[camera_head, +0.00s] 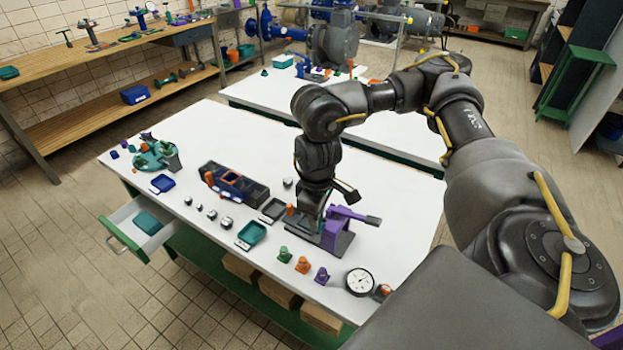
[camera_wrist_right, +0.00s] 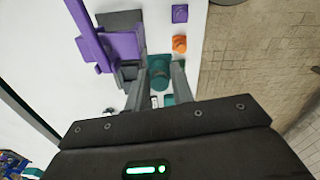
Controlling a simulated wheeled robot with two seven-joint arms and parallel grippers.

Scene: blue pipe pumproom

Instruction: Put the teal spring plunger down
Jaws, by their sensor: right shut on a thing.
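The teal spring plunger (camera_wrist_right: 159,72) shows in the right wrist view between the two fingers of my right gripper (camera_wrist_right: 158,82), which is shut on it. In the head view my right gripper (camera_head: 309,232) points down over the white table, left of the purple clamp fixture (camera_head: 341,228); the held plunger is hidden there. I cannot tell whether the plunger touches the surface below. A green plunger (camera_head: 285,254), an orange plunger (camera_head: 303,265) and a purple plunger (camera_head: 321,275) stand in a row near the table's front edge. My left gripper is not in view.
A teal tray (camera_head: 251,234), a dark tray (camera_head: 272,209) and several small metal blocks (camera_head: 226,222) lie left of the gripper. A dial gauge (camera_head: 359,282) lies at the front right. A black fixture (camera_head: 235,183) stands further back. An open drawer (camera_head: 137,226) juts out at the left.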

